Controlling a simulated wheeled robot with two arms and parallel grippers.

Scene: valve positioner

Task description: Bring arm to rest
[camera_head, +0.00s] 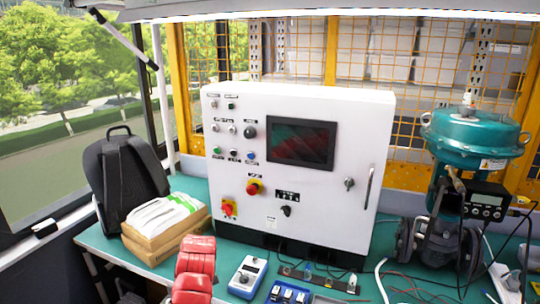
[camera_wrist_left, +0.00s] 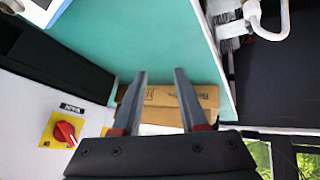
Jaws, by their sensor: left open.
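My left gripper (camera_wrist_left: 160,72) is open in the left wrist view, its two dark fingers apart with nothing between them. Beyond the fingers lie the teal table top (camera_wrist_left: 150,35) and a cardboard box (camera_wrist_left: 160,95). In the head view red links, which look like my left arm, rise at the bottom left of centre, in front of the white control cabinet (camera_head: 315,215). The gripper's fingers cannot be made out there. My right gripper is in neither view.
A red knob (camera_wrist_left: 64,132) on the cabinet is left of my fingers. A black backpack (camera_head: 125,175) and cardboard boxes (camera_head: 150,250) stand left. A teal valve actuator (camera_head: 475,140) stands right. A blue-grey handheld device (camera_head: 248,275) and cables lie in front.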

